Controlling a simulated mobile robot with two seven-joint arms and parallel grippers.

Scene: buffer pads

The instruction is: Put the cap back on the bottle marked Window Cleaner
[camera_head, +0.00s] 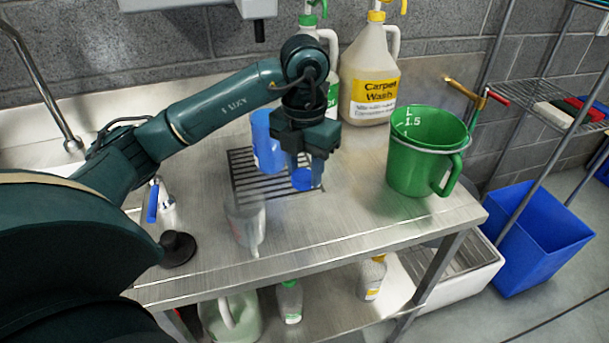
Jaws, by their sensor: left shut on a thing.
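My left gripper (305,170) reaches in from the left and points down over the right part of the dark slatted grate. It is shut on a small round blue cap (302,180), held between its fingertips. No bottle marked Window Cleaner can be read here. My right gripper is not in view.
A green measuring bucket (416,160) stands at right. A Carpet Wash jug (368,75) and a green-labelled bottle (333,95) stand at the wall. A black plunger-like piece (178,246) is front left. The steel counter (350,205) is clear between.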

